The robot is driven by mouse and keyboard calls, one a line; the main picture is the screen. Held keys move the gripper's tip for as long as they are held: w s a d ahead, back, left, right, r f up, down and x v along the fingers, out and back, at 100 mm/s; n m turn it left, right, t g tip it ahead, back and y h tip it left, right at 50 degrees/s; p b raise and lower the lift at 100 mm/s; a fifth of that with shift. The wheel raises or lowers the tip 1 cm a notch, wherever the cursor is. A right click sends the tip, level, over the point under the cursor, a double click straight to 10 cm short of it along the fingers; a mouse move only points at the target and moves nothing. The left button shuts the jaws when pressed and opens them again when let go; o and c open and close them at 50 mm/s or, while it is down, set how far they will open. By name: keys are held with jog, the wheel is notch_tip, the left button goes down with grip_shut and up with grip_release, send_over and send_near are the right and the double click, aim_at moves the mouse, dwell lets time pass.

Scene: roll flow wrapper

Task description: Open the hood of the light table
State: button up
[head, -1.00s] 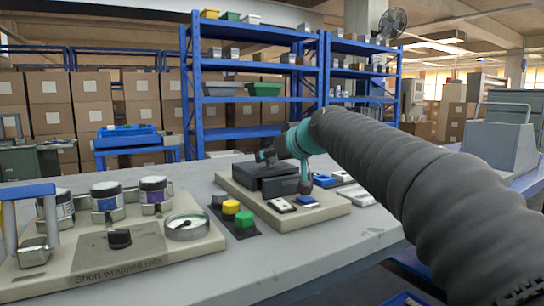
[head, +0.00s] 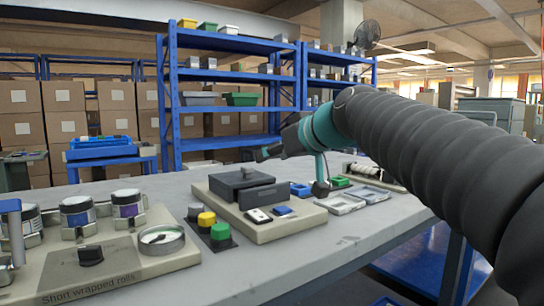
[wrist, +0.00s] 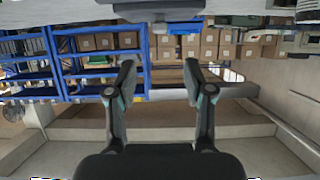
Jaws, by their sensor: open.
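The light table appears to be the dark grey unit on a beige base (head: 288,229) in the middle of the bench in the head view. Its dark flat-topped hood (head: 236,180) is down, with a small knob on top. A dark panel stands at its front right. My gripper (head: 262,153) is above and behind the hood's right part, apart from it and pointing left. In the wrist view, which looks upside down, both fingers of my gripper (wrist: 160,76) are spread with nothing between them. A grey edge at the top of that view cannot be identified for sure.
Blue shelving (head: 230,143) stands behind the bench.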

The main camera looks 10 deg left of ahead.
aim_at(249, 167)
jog(key=shift+d+r, duration=0.1)
jog(key=p+x, duration=0.2)
jog(key=x, duration=0.9)
jog(key=shift+w+f, duration=0.1)
jog(key=shift+f, duration=0.1)
dwell(0.3)
grip_shut()
